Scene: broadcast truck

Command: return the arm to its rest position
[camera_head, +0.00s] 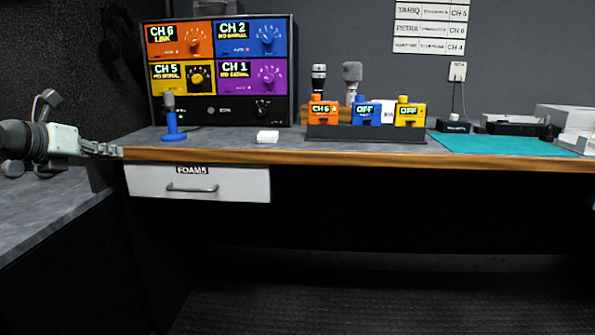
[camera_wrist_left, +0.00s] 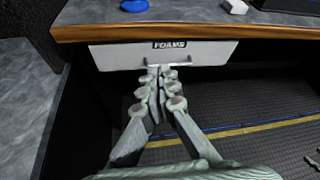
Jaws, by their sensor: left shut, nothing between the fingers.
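My left arm comes in from the left in the head view. Its gripper (camera_head: 118,152) is shut and empty, near the left front edge of the desk (camera_head: 210,152). In the left wrist view the closed fingers of my left gripper (camera_wrist_left: 160,72) appear in front of the drawer labelled FOAMS (camera_wrist_left: 120,57). Whether they touch the drawer cannot be told. In the head view the drawer (camera_head: 235,185) has a bar handle and sits under the desk top. My right gripper is in neither view.
A blue stand with a microphone (camera_head: 171,122), a white block (camera_head: 267,136), a rack of channel units (camera_head: 220,72) and a tray with coloured transmitters (camera_head: 365,132) stand on the desk. A teal mat (camera_head: 500,145) lies at right. A grey side counter (camera_head: 40,205) is at left.

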